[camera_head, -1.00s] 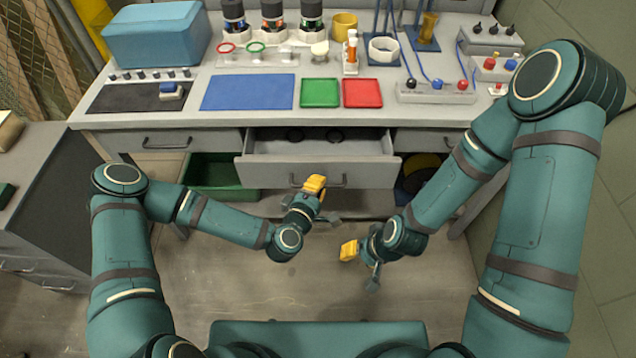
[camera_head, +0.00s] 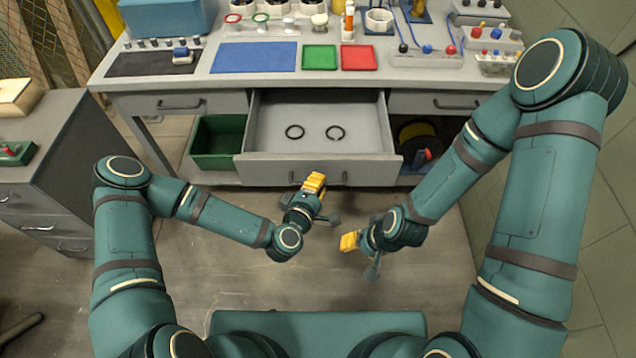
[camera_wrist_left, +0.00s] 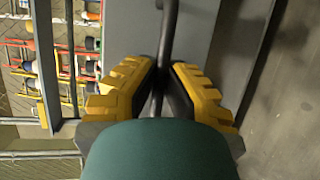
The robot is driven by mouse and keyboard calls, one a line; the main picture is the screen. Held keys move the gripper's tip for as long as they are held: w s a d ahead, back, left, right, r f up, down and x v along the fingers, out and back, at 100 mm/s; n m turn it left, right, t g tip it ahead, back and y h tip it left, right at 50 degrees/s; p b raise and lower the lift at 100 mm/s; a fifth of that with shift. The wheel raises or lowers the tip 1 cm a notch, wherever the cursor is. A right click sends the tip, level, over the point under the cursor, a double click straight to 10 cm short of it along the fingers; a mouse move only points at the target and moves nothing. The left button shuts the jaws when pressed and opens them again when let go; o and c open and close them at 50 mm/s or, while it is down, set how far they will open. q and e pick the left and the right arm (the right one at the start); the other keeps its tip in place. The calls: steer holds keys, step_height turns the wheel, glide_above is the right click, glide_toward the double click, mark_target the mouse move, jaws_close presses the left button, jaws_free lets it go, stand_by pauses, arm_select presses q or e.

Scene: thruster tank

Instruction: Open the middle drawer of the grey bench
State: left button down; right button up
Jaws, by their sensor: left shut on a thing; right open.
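The middle drawer (camera_head: 262,169) of the grey bench (camera_head: 210,80) stands pulled out, with two dark rings (camera_head: 295,132) lying on its floor. My left gripper (camera_head: 315,182) is at the front of this drawer. In the left wrist view its yellow-backed fingers (camera_wrist_left: 160,85) are closed around the dark bar handle (camera_wrist_left: 169,30). The head view shows part of the handle behind the gripper. My right gripper (camera_head: 352,242) is open and empty, lower and to the right, clear of the drawer.
A green bin (camera_head: 215,143) stands under the bench left of the drawer. Shut drawers with handles flank it, one on the left (camera_head: 180,104) and one on the right (camera_head: 457,103). A side cabinet (camera_head: 50,150) stands at the far left. The floor in front is clear.

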arm_select(q)
steer(key=c, duration=1)
jaws_free()
steer(key=shift+w+d, duration=0.1)
steer(key=v, duration=0.7)
steer(key=shift+s, duration=0.25)
